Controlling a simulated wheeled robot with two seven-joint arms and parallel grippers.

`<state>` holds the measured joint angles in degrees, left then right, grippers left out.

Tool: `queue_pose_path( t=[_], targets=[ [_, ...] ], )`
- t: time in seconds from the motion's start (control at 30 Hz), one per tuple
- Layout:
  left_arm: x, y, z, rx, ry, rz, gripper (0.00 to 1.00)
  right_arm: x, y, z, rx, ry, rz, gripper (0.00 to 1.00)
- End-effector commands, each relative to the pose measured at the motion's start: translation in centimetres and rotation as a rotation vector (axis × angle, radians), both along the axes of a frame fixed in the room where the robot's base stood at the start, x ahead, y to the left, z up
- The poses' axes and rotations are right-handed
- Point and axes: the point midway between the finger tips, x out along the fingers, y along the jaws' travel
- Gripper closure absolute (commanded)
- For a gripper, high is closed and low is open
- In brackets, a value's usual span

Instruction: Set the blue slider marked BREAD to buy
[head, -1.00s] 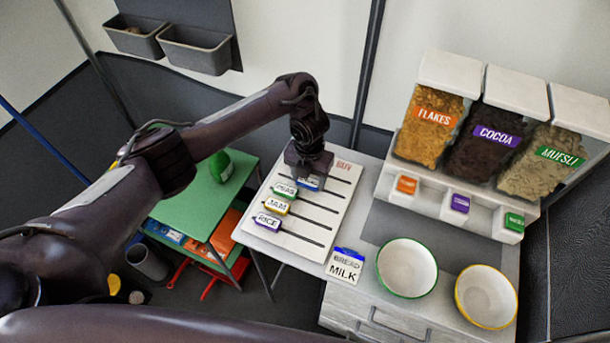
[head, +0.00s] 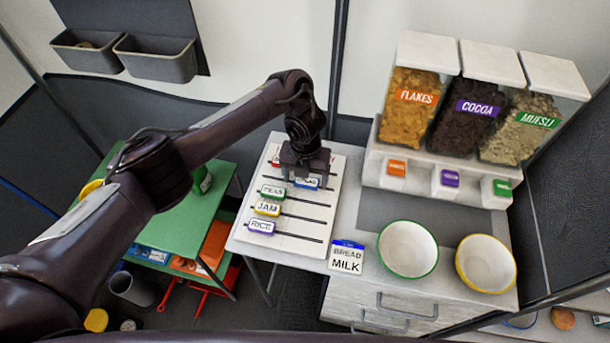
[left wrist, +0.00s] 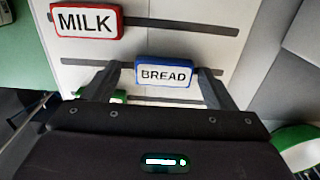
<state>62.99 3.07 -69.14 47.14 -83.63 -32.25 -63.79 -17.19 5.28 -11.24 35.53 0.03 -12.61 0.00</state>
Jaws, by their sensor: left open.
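The blue slider marked BREAD (head: 307,183) sits partway along its slot on the white board (head: 318,222), farther right than the sliders below it. It also shows in the left wrist view (left wrist: 165,73), with slot visible on both sides. My left gripper (head: 305,180) is over it, pointing down at the board. In the left wrist view the open fingers (left wrist: 160,80) are on either side of the BREAD slider, with small gaps visible. The gripper hides part of the board's upper right, and no buy marking is readable there now. My right gripper is not in view.
The red MILK slider (left wrist: 86,21) is on the neighbouring slot. Green PEAS (head: 271,190), yellow JAM (head: 267,208) and purple RICE (head: 261,227) sliders are at the slots' left. A card (head: 346,257) reads BREAD, MILK. Two bowls and the cereal dispensers stand right.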

Motion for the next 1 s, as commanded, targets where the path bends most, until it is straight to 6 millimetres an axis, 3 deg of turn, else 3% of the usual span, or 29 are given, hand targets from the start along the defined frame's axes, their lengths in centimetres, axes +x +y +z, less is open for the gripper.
queue_pose_path(
  t=[0.2, 0.6, 1.0],
  targets=[
    [0.0, 0.0, 0.7, 0.0, -0.001, -0.002, 0.22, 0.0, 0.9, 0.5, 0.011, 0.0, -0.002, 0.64],
    [0.1, 0.0, 6.9, 0.0, -0.004, -0.002, 0.22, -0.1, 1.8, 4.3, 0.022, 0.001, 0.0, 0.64],
    [0.0, 0.1, 7.7, 0.0, 0.001, 0.0, 0.22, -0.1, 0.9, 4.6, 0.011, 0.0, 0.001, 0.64]
  ],
)
